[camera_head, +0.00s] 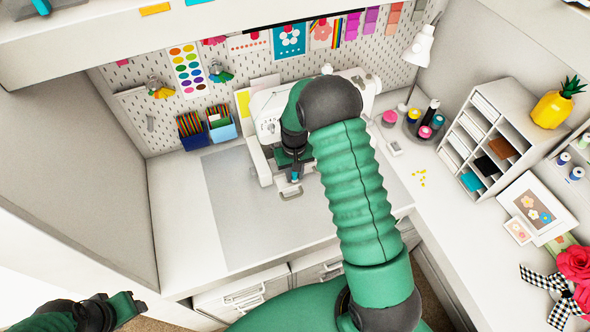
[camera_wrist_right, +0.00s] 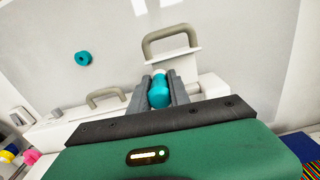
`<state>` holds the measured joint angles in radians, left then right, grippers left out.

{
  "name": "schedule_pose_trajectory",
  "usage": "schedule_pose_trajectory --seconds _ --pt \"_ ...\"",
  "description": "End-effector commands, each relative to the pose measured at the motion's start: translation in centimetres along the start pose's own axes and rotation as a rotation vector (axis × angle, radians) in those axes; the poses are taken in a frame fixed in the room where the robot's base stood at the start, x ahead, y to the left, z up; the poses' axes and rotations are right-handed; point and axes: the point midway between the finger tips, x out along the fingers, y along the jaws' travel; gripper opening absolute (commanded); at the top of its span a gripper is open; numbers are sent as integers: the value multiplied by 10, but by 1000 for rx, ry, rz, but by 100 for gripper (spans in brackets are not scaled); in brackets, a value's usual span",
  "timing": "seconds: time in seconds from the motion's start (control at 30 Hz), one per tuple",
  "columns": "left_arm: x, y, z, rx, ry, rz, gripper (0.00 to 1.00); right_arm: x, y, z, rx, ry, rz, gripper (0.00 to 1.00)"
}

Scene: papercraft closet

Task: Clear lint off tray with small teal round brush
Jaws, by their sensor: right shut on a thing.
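My right gripper (camera_head: 295,176) is at the front of the white sewing machine, above the desk. In the right wrist view, its fingers (camera_wrist_right: 159,95) are shut on a small teal round brush (camera_wrist_right: 158,92). A teal tip (camera_head: 295,174) also shows below the gripper in the head view. A small white tray with a grey handle (camera_wrist_right: 172,42) lies just beyond the fingertips; its handle also shows in the head view (camera_head: 291,194). I cannot make out lint on it. My left gripper (camera_head: 125,308) is at the lower left, away from the desk; its jaws are unclear.
The sewing machine (camera_head: 266,115) stands close around the right gripper. A grey mat (camera_head: 235,215) has free room at left. A teal ring (camera_wrist_right: 82,58) lies on the mat.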

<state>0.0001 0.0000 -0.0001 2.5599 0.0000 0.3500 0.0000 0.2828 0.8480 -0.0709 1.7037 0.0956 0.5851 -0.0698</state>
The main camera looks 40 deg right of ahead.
Motion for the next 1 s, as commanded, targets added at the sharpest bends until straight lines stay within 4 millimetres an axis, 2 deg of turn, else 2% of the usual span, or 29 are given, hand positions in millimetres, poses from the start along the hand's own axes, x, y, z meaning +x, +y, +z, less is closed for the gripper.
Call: schedule_pose_trajectory --seconds 0.23,0.53,0.73,1.0 --pt "2 0 0 0 0 0 45 2 3 -1 -4 -6 -1 0" --pt "3 0 1 0 0 0 45 0 -8 -17 -4 -5 -7 0" --pt "2 0 0 1 0 0 45 -3 2 -17 -4 -4 -4 0" --pt "-1 0 0 0 0 0 45 -3 -1 -6 -4 -5 -2 0"
